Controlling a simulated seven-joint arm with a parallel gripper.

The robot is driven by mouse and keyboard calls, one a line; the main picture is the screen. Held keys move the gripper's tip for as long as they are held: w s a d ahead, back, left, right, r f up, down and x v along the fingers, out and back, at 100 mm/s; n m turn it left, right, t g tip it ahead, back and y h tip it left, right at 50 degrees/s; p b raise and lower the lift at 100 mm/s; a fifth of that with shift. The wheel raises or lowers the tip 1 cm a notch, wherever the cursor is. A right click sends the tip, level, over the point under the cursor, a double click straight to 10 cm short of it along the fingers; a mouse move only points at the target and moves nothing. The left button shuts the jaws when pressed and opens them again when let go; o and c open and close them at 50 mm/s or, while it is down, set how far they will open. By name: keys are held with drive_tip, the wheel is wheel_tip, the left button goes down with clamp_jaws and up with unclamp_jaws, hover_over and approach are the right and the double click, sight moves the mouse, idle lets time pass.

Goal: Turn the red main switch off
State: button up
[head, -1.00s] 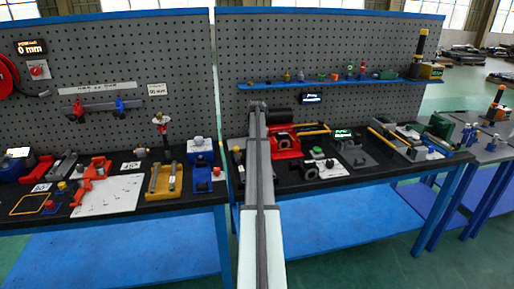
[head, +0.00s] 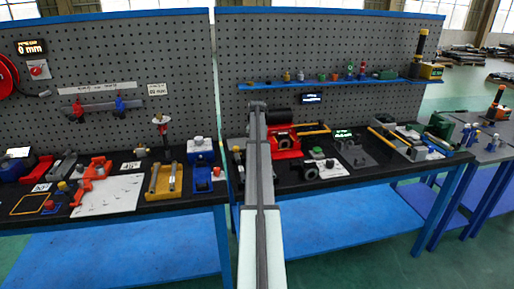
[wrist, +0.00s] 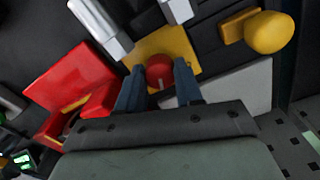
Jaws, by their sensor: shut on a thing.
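The red main switch (wrist: 160,68) is a round red knob on a yellow plate (wrist: 148,48) in the wrist view. A pale mark shows on the knob's lower side. My gripper (wrist: 158,76) is over the plate, its two dark fingers on either side of the knob, and it is shut on the knob. In the head view my arm reaches over the right-hand bench and hides the gripper and this switch.
In the wrist view a red block (wrist: 72,75) lies to the left and a yellow knob (wrist: 269,33) to the upper right. Two pale metal parts (wrist: 100,25) stand just above the yellow plate. In the head view a red vise (head: 285,145) sits right of my arm.

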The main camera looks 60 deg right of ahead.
drive_tip(key=n, duration=1.2)
drive_tip(key=shift+n, duration=0.3)
idle(0.4)
drive_tip(key=o, duration=0.8)
drive_tip(key=shift+c, duration=0.2)
drive_tip(key=shift+r, duration=0.15)
wheel_tip(320, 180, up, 14)
drive_tip(key=shift+f, duration=0.2)
